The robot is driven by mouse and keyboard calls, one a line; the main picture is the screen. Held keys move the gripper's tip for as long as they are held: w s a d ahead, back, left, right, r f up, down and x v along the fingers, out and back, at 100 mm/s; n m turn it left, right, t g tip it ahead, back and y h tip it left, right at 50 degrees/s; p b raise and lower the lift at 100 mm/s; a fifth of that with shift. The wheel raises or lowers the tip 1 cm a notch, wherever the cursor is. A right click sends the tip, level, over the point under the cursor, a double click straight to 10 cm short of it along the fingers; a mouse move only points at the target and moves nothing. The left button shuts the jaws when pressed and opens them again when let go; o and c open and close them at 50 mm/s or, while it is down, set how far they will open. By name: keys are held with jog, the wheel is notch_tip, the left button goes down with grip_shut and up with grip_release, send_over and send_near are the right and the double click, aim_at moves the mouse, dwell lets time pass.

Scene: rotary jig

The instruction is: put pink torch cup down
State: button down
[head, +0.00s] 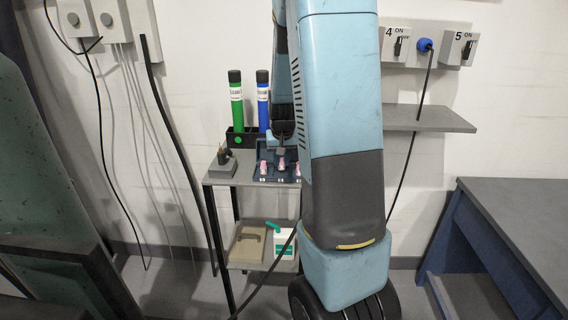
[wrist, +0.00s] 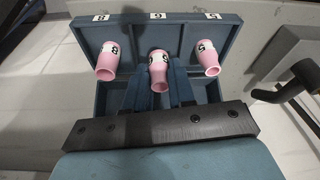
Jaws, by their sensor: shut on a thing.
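Three pink torch cups with white number bands show in the wrist view: a left one (wrist: 107,62), a middle one (wrist: 158,70) and a right one (wrist: 208,58). The left band reads 8 and the right one 5; the middle number is unclear. My gripper (wrist: 159,84) is shut on the middle cup, one finger on each side. The cup is at the middle compartment of a blue box (wrist: 112,40); I cannot tell if it touches the box. In the head view the gripper (head: 281,148) points down over the box, with the middle cup (head: 281,164) below it.
The box stands on a grey trolley (head: 228,180). A green tube (head: 236,105) and a blue tube (head: 263,105) stand close behind in a black holder. A small grey block (head: 222,166) with pins sits at left. A wall shelf (head: 430,120) is at right.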

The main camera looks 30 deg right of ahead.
jog(key=shift+f, duration=0.9)
jog(key=c, duration=0.9)
grip_release()
jog(key=v, duration=1.1)
jog(key=s+a+r+n+t, duration=0.1)
jog(key=s+a+r, duration=0.3)
jog(key=s, duration=0.3)
jog(key=s+a+r+n, duration=0.2)
jog(key=s+a+r, duration=0.1)
jog(key=s+a, duration=0.4)
jog(key=s+a+r+n+t+y, duration=0.1)
jog(key=s+a+r, duration=0.3)
jog(key=s, duration=0.4)
jog(key=shift+s+a+r+n+t, duration=0.15)
jog(key=shift+a+r, duration=0.05)
jog(key=shift+a, duration=0.15)
jog(key=shift+s+a+r+n+t, duration=0.15)
jog(key=shift+s+a, duration=0.05)
jog(key=shift+a, duration=0.15)
jog(key=shift+c, duration=0.6)
